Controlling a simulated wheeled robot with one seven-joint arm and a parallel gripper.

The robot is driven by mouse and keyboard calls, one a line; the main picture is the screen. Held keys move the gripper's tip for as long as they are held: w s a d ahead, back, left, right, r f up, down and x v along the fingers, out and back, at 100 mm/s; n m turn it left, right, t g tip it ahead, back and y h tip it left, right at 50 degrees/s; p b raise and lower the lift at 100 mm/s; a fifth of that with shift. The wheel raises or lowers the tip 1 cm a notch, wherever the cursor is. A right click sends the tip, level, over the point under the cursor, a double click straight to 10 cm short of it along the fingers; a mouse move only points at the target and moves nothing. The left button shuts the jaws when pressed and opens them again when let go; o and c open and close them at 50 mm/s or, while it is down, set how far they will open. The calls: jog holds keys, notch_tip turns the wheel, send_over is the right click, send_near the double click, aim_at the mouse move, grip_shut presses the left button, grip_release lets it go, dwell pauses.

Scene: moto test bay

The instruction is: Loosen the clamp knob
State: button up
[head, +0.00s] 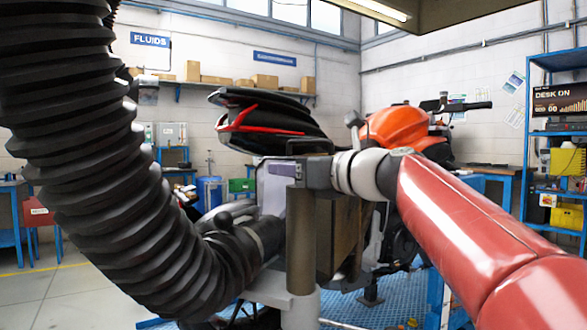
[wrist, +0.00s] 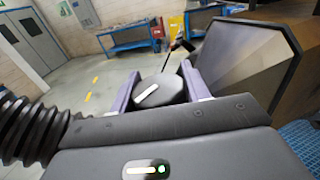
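The clamp knob (wrist: 162,91) is a dark round knob with a pale bar across its face, in the middle of the wrist view. My gripper (wrist: 160,88) has its two purple-grey fingers on either side of it, with no clear gap at the sides. In the head view my gripper (head: 284,170) reaches left from my red arm, and the knob is hidden there. A thick black ribbed hose (head: 110,170) curves down to a dark nozzle end (head: 240,232) below and left of my gripper. The hose also shows at the left of the wrist view (wrist: 30,130).
A brown box-like part (head: 338,235) stands just below my gripper; a dark angular body (wrist: 245,65) is close on the right in the wrist view. The orange motorcycle (head: 395,128) is behind. Blue benches (wrist: 135,35) and open floor lie farther off.

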jog(key=c, duration=0.4)
jog(key=n+g+y, duration=0.1)
jog(key=n+g, duration=0.1)
jog(key=n+g+y, duration=0.1)
jog(key=g, duration=0.2)
jog(key=n+g+y, duration=0.2)
jog(key=shift+s+a+n+g, duration=0.15)
jog(key=shift+s+n+g, duration=0.15)
jog(key=shift+g, duration=0.1)
jog(key=shift+s+n+g, duration=0.2)
jog(key=shift+n+g, duration=0.9)
jog(key=shift+g, duration=0.6)
jog(key=shift+s+n+g, duration=0.2)
jog(key=shift+n+g, duration=0.9)
jog(key=shift+g, duration=0.6)
jog(key=shift+s+n+g, duration=0.1)
jog(key=shift+n+g, duration=0.2)
jog(key=shift+g, duration=0.2)
jog(key=o, duration=1)
